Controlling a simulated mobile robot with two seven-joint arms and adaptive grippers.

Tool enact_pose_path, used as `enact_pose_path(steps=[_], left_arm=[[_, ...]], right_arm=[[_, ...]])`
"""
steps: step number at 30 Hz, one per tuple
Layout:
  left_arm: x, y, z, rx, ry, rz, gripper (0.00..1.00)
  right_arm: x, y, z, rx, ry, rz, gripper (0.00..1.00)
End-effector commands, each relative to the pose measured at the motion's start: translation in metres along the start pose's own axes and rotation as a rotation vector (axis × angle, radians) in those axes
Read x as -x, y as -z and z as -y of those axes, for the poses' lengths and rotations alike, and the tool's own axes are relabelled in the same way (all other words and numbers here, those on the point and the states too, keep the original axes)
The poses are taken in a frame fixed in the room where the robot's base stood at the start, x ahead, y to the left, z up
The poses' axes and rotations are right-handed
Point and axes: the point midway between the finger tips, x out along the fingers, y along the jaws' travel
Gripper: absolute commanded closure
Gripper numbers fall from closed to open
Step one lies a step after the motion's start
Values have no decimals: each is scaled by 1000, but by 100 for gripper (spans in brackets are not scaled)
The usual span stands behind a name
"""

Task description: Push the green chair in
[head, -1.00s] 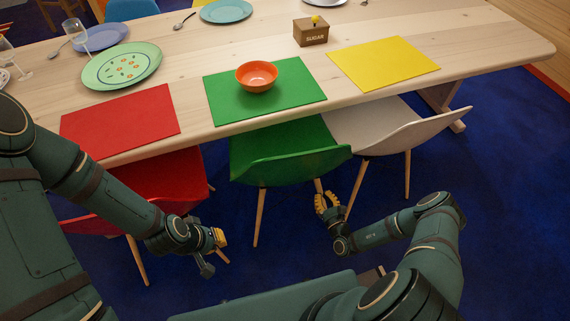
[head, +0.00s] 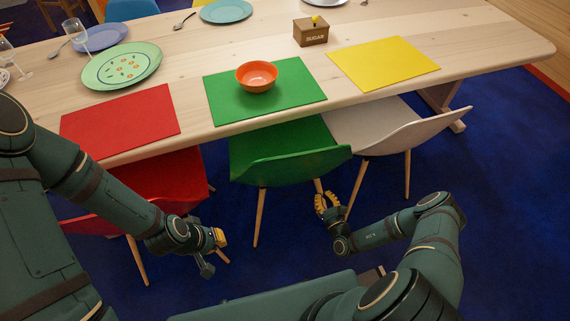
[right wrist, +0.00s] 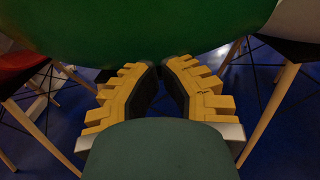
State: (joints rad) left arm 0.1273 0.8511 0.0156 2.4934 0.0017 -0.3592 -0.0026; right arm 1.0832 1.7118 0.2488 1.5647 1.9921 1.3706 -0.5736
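The green chair (head: 292,165) stands at the near side of the table with its backrest towards me. The front of its seat is hidden under the tabletop. My right gripper (head: 322,198) is just in front of the backrest, low and right of its middle. In the right wrist view the green chair (right wrist: 150,28) fills the top, and the yellow fingertips of the right gripper (right wrist: 162,66) nearly meet with nothing between them. Whether they touch the chair I cannot tell. My left gripper (head: 220,238) is beside the red chair, seen from the side.
The red chair (head: 165,180) is on the left and the white chair (head: 385,130) close on the right. The wooden table (head: 480,55) holds a green placemat (head: 225,95) with an orange bowl (head: 257,76), a sugar box (head: 311,33) and plates. Blue carpet (head: 500,200) is clear at right.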

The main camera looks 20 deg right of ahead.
Motion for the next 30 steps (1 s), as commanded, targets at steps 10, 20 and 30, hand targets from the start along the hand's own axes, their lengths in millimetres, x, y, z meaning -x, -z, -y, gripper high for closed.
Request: enact_pose_path(steps=[10,20,30], left_arm=[[0,0,0,0,0,0,100],[0,0,0,0,0,0,100],[0,0,0,0,0,0,100]], right_arm=[[-14,0,0,0,-1,0,100],[-31,0,0,0,-1,0,100],[-50,0,0,1,-1,0,100]])
